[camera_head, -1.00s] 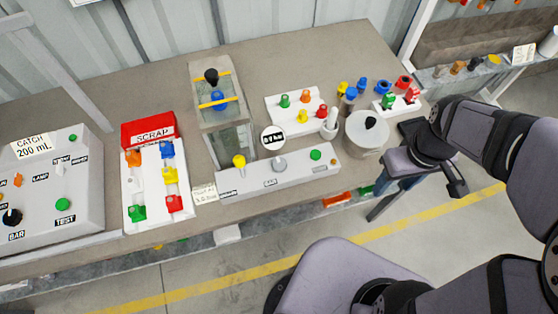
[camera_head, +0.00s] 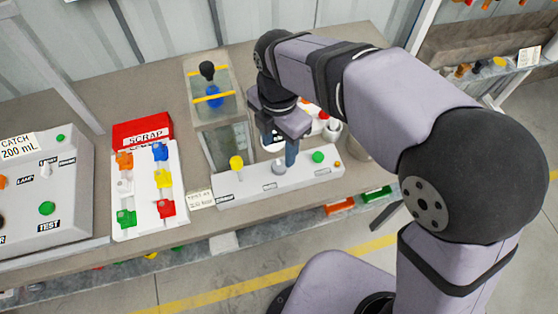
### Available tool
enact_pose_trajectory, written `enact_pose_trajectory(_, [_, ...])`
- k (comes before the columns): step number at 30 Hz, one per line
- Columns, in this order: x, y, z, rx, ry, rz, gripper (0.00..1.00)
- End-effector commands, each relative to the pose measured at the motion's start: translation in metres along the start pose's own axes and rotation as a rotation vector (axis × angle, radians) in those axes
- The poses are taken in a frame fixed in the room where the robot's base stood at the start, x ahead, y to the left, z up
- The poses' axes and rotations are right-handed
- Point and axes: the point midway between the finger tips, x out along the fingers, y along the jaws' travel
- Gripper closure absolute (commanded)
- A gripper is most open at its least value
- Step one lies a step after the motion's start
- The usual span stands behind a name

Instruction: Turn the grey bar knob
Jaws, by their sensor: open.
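The grey bar knob (camera_head: 279,167) sits on the long light-grey panel (camera_head: 235,197) at the front of the bench, above a small label. My gripper (camera_head: 281,151) points down right over the knob, with its fingers spread. One blue finger comes down on the right side of the knob. The other finger is partly hidden, and I cannot tell whether either finger touches the knob. The knob's upper part is partly covered by the gripper.
On the same panel, a yellow knob (camera_head: 237,163) stands to the left and a green button (camera_head: 318,157) to the right. A clear tank (camera_head: 222,148) rises behind. The scrap tray (camera_head: 146,215) and the test panel (camera_head: 47,180) lie further left.

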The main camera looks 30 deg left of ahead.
Motion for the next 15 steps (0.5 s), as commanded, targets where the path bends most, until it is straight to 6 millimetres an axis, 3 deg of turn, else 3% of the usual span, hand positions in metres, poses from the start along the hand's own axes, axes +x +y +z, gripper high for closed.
enact_pose_trajectory(5, [0.010,-0.001,0.000,0.003,0.001,-0.002,0.51])
enact_pose_trajectory(15, [0.053,-0.002,0.000,0.005,0.001,-0.004,0.51])
